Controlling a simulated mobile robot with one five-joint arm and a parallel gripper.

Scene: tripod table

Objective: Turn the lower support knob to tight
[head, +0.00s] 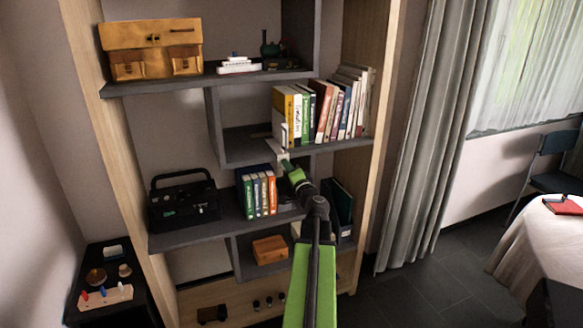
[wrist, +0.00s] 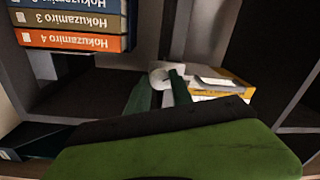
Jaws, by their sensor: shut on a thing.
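My gripper (head: 285,161) reaches into the middle of the shelf unit, just under the board that carries the upper row of books. In the wrist view my gripper (wrist: 164,84) has its dark green fingers shut on a small white round knob (wrist: 158,75). A pale upright piece (head: 275,148) shows at the fingertips in the head view. I cannot tell from the pictures whether the knob is the lower support knob, or how far it is turned. The fingers and the green gripper body hide part of it.
The shelf unit (head: 118,131) surrounds my gripper closely. Upright books (head: 257,194) stand to its left, and more books (head: 325,105) stand above.

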